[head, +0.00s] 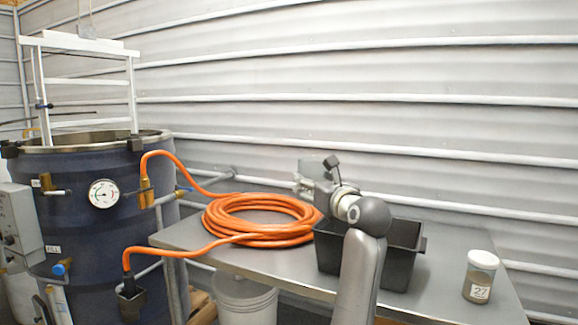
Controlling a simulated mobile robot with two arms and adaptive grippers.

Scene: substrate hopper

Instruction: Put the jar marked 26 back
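A jar with a white lid (480,277) stands upright at the right end of the metal table. Its label seems to read 27, and its contents look brown. I see no jar marked 26. My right gripper (308,180) is raised above the table in the middle of the picture, in front of the black bin and well to the left of the jar. Its fingers are small and seen at an angle, so I cannot tell whether they are open or shut. My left gripper is not in view.
A black bin (405,262) stands on the table (440,300), partly hidden by my arm; its inside is mostly hidden. A coiled orange hose (250,238) lies left of it. A dark blue tank (85,225) with a gauge stands left. A white bucket (245,300) is below.

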